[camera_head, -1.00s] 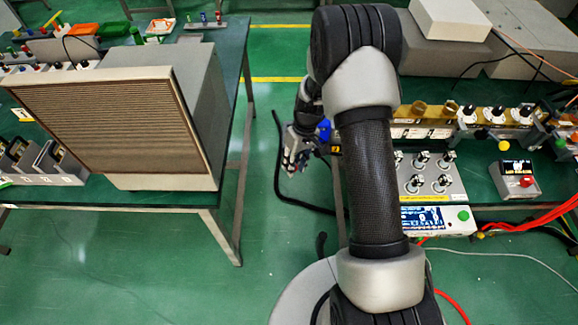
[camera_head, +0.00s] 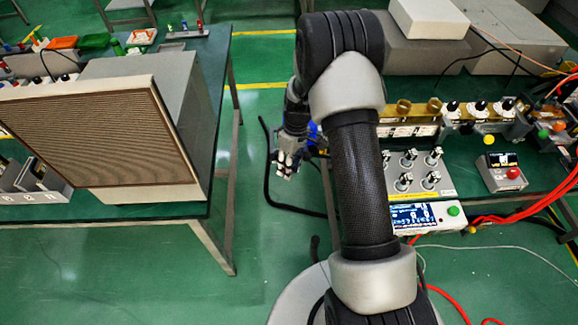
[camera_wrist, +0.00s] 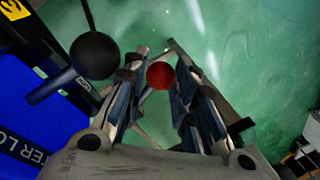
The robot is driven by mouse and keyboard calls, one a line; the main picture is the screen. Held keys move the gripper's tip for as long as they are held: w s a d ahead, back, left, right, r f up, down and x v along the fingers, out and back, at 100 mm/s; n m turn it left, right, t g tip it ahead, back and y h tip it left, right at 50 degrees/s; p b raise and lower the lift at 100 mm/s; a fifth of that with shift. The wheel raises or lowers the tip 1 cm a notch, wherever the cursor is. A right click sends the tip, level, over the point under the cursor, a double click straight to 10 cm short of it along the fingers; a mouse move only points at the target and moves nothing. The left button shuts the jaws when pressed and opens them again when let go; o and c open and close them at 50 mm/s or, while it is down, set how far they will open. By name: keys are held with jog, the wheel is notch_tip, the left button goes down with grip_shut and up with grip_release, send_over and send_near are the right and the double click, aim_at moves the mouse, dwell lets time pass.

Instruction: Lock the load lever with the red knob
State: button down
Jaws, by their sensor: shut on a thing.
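In the wrist view, the red knob (camera_wrist: 160,75) sits between the two fingers of my gripper (camera_wrist: 158,62), which are shut on it. A larger black knob (camera_wrist: 94,55) on a dark rod stands to the left, apart from the fingers. Below it is a blue panel (camera_wrist: 35,120) with partly readable white lettering. In the head view, my gripper (camera_head: 284,168) hangs at the left end of the right bench, next to a small blue part (camera_head: 314,132). The red knob and most of the lever are hidden there.
A panel with several metal switches (camera_head: 412,170) and a box with a red button (camera_head: 503,174) stand right of my arm. A large grey cabinet (camera_head: 100,135) stands on the left table. Green floor lies between, with a black cable (camera_head: 268,180) on it.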

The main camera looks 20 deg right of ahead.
jog(key=c, duration=1.4)
grip_release()
jog(key=shift+w+a+r, duration=0.1)
jog(key=shift+a, duration=0.2)
jog(key=shift+c, duration=0.2)
jog(key=shift+o, duration=0.7)
jog(key=shift+d, duration=0.1)
